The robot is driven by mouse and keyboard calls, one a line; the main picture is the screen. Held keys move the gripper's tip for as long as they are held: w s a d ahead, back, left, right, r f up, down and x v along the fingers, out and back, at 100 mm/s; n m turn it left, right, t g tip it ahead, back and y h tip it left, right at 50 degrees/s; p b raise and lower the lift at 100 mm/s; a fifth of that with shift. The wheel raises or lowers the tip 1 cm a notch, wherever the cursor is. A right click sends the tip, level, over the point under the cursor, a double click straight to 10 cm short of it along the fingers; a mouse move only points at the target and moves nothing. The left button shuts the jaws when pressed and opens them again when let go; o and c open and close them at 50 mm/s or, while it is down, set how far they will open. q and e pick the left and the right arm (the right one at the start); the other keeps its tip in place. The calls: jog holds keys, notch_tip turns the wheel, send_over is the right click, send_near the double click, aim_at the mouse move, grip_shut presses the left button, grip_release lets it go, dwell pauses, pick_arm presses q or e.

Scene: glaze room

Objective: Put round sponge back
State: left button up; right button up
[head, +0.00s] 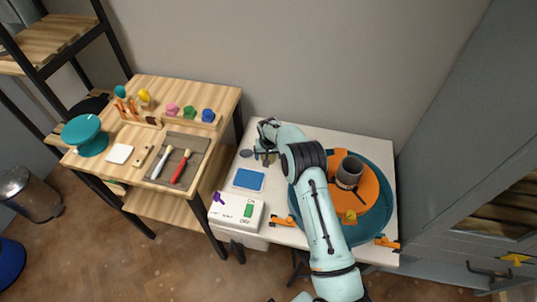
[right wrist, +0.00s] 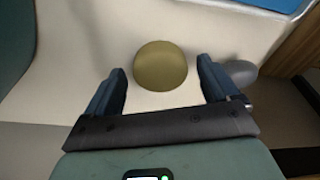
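A round olive-yellow sponge (right wrist: 160,65) rests on the white tabletop in the right wrist view. My right gripper (right wrist: 162,82) is open, with one finger on each side of the sponge and a gap on both sides. In the head view my right gripper (head: 265,157) points down over the back left of the white table (head: 225,182). The sponge is mostly hidden there by the gripper. My left gripper is not in view.
A teal wheel (head: 374,221) with an orange disc and a grey-brown pot (head: 349,172) stands right of my arm. A blue tray (head: 249,179), a grey oval piece (head: 246,153) and a white box (head: 236,209) lie left. A wooden tool table (head: 152,130) stands further left.

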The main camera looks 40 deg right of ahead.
jog(key=v, duration=1.2)
jog(key=shift+r+b, duration=0.2)
jog(key=shift+b, duration=0.15)
jog(key=shift+f, duration=0.1)
